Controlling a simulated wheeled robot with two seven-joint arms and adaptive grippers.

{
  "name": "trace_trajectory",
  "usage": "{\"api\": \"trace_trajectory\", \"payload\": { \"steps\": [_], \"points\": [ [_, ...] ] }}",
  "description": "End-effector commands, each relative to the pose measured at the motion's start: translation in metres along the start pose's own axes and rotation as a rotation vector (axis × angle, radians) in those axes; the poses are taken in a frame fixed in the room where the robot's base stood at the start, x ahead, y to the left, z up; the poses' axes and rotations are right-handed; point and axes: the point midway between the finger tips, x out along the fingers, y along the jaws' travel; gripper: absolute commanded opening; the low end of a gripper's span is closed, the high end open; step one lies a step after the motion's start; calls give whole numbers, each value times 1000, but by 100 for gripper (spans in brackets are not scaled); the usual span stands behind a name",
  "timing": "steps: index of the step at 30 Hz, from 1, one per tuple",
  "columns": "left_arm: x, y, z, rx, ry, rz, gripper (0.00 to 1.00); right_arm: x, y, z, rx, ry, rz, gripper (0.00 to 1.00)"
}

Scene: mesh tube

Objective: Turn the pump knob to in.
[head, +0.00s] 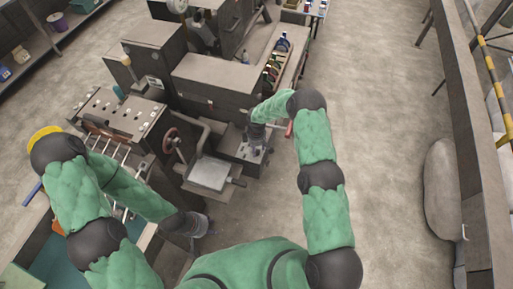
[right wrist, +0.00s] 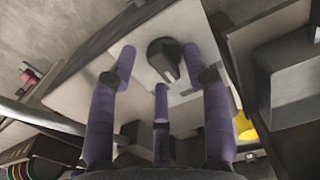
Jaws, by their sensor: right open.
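The pump knob (right wrist: 163,58) is dark and round with a raised grip bar. It sits on a pale plate on a light machine face (right wrist: 90,72) in the right wrist view. My right gripper (right wrist: 158,68) has purple fingers, spread open around the knob, with the knob between the fingertips. I cannot tell whether any finger touches it. In the head view my right gripper (head: 253,151) is over the small box at the machine's end, and the knob cannot be made out there. My left gripper (head: 204,226) hangs low at the left, away from the knob, its fingers too small to read.
Beside the box are a grey flat plate (head: 208,174) and a dark red handwheel (head: 171,140). Long machine housings (head: 215,80) stand behind. A rack with bottles (head: 275,66) is behind the right gripper. Open floor (head: 385,130) lies to the right.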

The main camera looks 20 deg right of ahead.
Motion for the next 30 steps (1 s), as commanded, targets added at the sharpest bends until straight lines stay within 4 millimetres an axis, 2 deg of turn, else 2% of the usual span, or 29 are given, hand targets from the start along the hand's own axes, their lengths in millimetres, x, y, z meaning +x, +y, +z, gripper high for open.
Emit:
{"api": "trace_trajectory", "payload": {
  "steps": [2,7,20,30],
  "points": [
    [0,0,0,0,0,0,40,0,0,0,0,0,0,49],
    [0,0,0,0,0,0,40,0,0,0,0,0,-1,1],
    [8,-3,0,0,0,0,40,2,0,0,-52,0,0,0],
    [38,-13,-1,0,0,0,40,4,0,-2,-291,0,0,0]
  ]
}}
